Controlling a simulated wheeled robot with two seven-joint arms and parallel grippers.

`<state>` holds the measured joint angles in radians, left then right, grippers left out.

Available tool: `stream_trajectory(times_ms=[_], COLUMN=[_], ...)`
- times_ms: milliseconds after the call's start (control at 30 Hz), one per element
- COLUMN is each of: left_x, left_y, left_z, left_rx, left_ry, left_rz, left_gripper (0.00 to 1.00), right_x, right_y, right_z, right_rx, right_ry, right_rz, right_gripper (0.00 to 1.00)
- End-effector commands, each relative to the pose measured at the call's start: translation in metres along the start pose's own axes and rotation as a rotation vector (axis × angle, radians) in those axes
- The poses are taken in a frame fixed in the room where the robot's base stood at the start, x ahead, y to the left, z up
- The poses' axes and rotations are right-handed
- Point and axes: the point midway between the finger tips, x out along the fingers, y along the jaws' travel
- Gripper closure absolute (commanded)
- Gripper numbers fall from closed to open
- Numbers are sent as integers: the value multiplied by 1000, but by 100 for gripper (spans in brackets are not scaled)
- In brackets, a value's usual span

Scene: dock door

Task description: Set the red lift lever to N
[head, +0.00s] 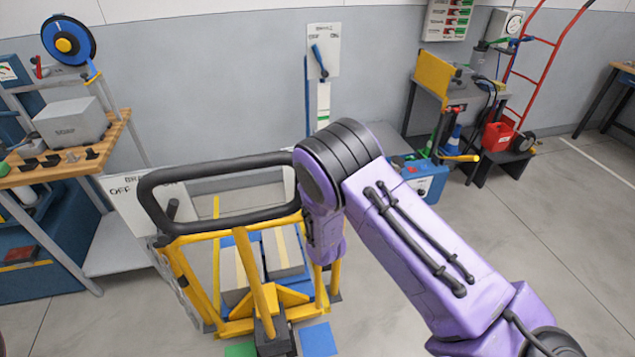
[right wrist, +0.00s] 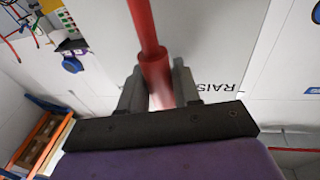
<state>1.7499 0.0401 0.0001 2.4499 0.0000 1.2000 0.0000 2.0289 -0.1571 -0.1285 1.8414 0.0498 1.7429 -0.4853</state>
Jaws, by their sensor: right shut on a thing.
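The red lift lever (right wrist: 147,30) shows in the right wrist view as a red rod with a thicker sleeve. My right gripper (right wrist: 157,88) has its two dark fingers on either side of the sleeve and is shut on it. Behind it is a white panel (right wrist: 225,55) with black lettering that reads "RAIS", partly cut off. No N mark can be read. In the head view my purple right arm reaches in from the lower right and hides the lever and the gripper. My left gripper is in neither view.
A yellow cart frame (head: 265,285) with a black handle loop (head: 215,222) stands below my arm. A white brake panel (head: 130,212) is at its left. A wooden-topped bench (head: 55,170) is at left. A blue box (head: 425,180) is on the floor right of centre.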

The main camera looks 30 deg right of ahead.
Motion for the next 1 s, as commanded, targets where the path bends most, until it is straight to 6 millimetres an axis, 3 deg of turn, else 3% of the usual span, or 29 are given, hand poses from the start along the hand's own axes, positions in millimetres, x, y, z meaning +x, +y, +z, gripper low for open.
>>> stream_trajectory(times_ms=[33,67,100,467,800,1000], left_x=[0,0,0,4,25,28], left_y=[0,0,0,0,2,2], left_z=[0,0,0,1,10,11], left_rx=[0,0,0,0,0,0], left_ry=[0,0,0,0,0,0], left_rz=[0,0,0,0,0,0], left_gripper=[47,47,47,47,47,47], right_x=[-1,-1,-1,-8,-84,-105], right_y=[0,0,0,-3,-1,0], right_z=[2,2,2,3,4,2], right_rx=[-3,-3,-3,-1,-3,-2], right_ry=[-5,-5,-5,-3,-3,-3], right_rz=[1,0,0,-5,-4,-1], right_gripper=[100,58,48,48,48,48])
